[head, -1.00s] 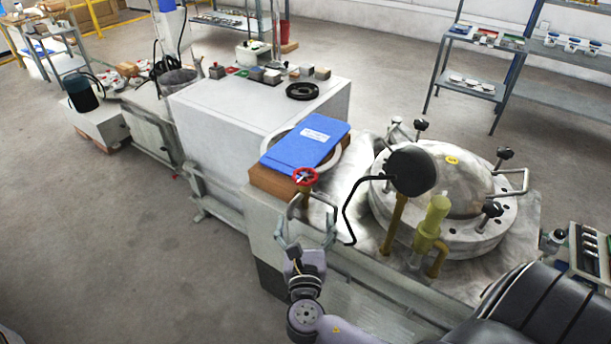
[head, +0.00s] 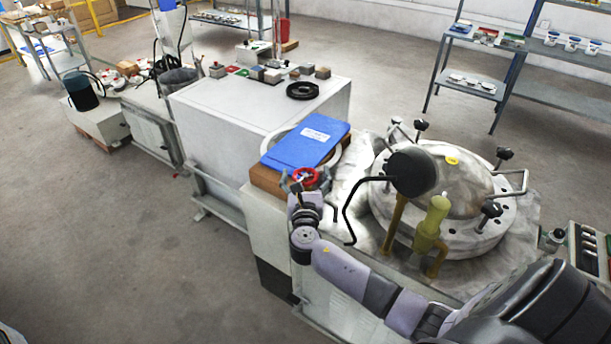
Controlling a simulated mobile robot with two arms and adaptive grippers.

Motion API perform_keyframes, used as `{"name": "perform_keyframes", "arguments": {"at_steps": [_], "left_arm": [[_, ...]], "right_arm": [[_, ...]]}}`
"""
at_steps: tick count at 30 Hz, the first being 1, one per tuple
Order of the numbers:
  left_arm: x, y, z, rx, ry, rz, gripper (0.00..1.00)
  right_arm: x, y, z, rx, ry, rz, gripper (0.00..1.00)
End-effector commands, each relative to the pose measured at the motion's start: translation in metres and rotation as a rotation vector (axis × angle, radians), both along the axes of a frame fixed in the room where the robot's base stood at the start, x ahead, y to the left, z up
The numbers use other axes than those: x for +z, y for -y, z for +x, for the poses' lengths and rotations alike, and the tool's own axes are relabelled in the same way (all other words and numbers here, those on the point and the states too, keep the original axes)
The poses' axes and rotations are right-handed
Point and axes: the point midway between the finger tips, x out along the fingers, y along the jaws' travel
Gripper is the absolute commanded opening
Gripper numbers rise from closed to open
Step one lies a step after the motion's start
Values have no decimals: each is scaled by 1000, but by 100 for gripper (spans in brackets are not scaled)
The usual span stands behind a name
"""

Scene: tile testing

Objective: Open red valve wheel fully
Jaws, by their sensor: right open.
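The red valve wheel (head: 308,177) sits at the front edge of the machine bench, just in front of a blue folder. My right gripper (head: 304,184) is up at the wheel, with its open fingers to the left and right of the rim. Whether the fingers touch the rim cannot be told. The gripper and wrist hide the valve's stem and the wheel's lower part. My left gripper does not show.
The blue folder (head: 306,143) lies on a brown block (head: 266,179) right behind the wheel. A black bent rod with a round black disc (head: 412,173) stands to the right. A yellow-green valve (head: 430,228) and a round flanged vessel (head: 493,237) are further right.

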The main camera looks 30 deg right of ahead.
Motion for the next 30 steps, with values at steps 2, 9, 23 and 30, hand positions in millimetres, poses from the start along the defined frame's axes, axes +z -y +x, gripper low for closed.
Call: {"name": "perform_keyframes", "arguments": {"at_steps": [2,9,23,30], "left_arm": [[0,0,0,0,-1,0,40],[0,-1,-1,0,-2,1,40],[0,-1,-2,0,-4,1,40],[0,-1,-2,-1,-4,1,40]], "right_arm": [[0,1,1,0,0,0,80],[0,0,0,0,0,0,75],[0,0,0,0,0,0,44],[0,0,0,1,0,0,32]]}}
